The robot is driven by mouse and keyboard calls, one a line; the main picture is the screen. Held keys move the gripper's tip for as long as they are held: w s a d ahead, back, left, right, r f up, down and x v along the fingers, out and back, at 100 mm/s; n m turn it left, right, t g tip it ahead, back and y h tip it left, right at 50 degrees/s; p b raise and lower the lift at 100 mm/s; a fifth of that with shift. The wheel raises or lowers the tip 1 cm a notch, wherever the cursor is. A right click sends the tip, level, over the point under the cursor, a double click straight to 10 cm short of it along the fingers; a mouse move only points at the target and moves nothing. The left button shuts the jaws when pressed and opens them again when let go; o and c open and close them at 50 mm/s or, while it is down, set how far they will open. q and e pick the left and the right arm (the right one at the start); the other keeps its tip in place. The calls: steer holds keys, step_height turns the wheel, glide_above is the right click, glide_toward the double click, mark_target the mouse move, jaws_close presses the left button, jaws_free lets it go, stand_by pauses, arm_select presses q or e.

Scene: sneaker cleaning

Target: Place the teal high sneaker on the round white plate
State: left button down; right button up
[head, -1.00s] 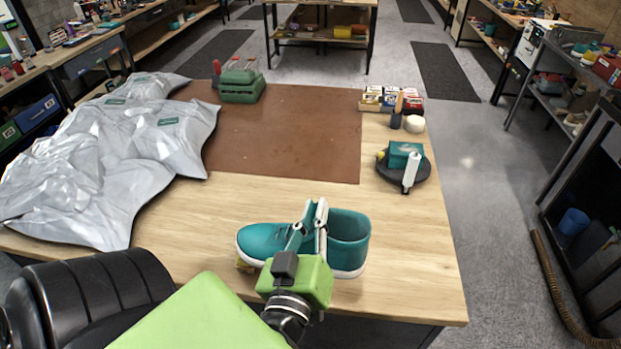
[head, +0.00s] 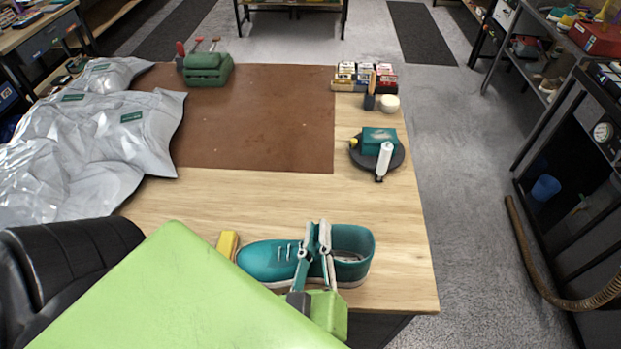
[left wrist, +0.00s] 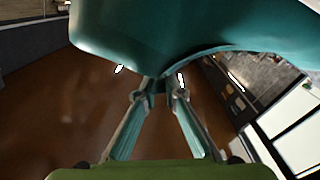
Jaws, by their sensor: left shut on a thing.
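The teal sneaker (head: 265,262) is at the front edge of the table in the head view, toe to the left and collar opening to the right. My left gripper (head: 317,232) is shut on the teal sneaker near its collar, with its fingers in front of the shoe's middle. In the left wrist view the sneaker (left wrist: 170,32) fills the top, against the tips of my gripper (left wrist: 160,92). I cannot tell how far the sole is above the table. I see no round white plate in these frames. My right gripper is not in view.
A yellow block (head: 228,243) is beside the toe. The wooden table (head: 250,200) is clear ahead, up to a brown mat (head: 255,120). Grey plastic bags (head: 80,165) lie left. A dark round tray (head: 361,159) holds a teal box and white tube. Small boxes (head: 364,77) stand behind.

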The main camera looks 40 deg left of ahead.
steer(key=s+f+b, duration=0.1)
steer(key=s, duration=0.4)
arm_select(q)
steer(key=w+a+f+b, duration=0.5)
steer(key=w+f+b, duration=0.5)
steer(key=f+b, duration=0.2)
steer(key=shift+w+a, duration=0.35)
steer(key=shift+a, duration=0.05)
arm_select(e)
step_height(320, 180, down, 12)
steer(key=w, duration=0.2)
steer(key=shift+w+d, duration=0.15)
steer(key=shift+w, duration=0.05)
arm_select(q)
steer(key=c, duration=2.1)
jaws_free()
steer(key=shift+f, duration=0.2)
steer(key=shift+c, duration=0.2)
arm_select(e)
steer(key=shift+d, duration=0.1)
